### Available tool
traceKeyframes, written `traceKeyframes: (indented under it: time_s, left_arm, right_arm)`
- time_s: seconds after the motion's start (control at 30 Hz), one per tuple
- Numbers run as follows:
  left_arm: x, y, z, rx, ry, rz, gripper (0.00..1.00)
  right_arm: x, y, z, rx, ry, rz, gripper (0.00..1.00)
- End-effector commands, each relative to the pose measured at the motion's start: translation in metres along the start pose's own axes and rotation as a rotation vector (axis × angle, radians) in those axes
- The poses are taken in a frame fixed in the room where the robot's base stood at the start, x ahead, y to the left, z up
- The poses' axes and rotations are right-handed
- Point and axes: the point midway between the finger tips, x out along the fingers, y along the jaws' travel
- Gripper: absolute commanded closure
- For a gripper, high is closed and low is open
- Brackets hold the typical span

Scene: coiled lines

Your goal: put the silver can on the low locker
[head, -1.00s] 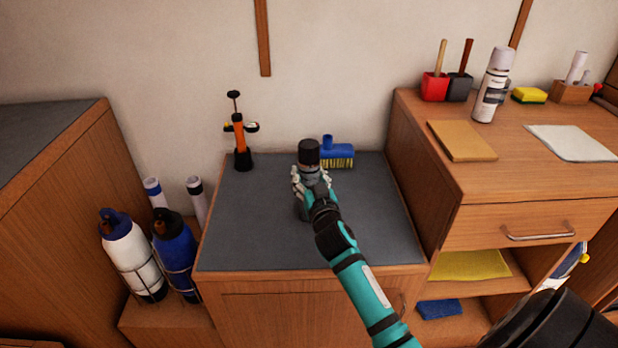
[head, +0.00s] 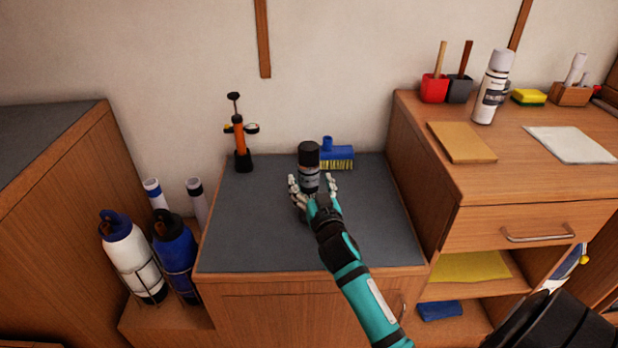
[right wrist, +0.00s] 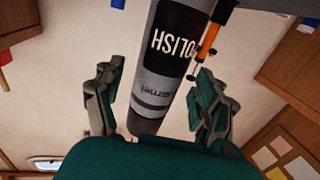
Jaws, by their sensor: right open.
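The silver can (head: 309,181), with a black cap, stands upright on the grey top of the low locker (head: 245,235), near its middle. It also shows in the right wrist view (right wrist: 160,80), with the word "POLISH" partly readable on a black label. My right gripper (head: 313,184) is open, with its fingers spread to either side of the can's lower part on the near side. In the right wrist view the open fingers (right wrist: 157,100) stand apart from the can, with gaps on both sides. My left gripper is not in view.
An orange and black pump-like tool (head: 240,145) stands at the locker's back left, and a blue brush (head: 337,153) lies just behind the can. A taller cabinet (head: 425,165) rises on the right, bearing a white spray can (head: 490,90). The locker's front left is clear.

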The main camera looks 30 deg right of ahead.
Motion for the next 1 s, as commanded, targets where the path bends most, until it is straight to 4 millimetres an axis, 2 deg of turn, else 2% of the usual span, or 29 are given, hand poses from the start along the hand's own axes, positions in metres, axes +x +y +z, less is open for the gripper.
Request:
traceKeyframes:
  time_s: [0.03, 0.2, 0.43, 0.6, 1.0]
  left_arm:
    - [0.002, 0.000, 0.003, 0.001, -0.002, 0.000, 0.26]
    - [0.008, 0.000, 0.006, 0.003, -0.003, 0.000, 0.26]
    - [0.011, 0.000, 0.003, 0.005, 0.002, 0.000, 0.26]
    - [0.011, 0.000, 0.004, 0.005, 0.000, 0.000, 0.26]
    - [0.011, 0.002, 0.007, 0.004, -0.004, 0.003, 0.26]
  right_arm:
    - [-0.013, 0.000, 0.000, 0.004, -0.003, 0.000, 0.28]
    - [-0.051, 0.000, 0.001, 0.004, -0.002, 0.001, 0.28]
    - [-0.086, 0.000, 0.000, 0.003, -0.001, 0.001, 0.28]
    - [-0.095, 0.000, -0.001, 0.000, 0.001, 0.001, 0.28]
    - [-0.095, 0.000, -0.001, 0.001, 0.001, 0.001, 0.28]
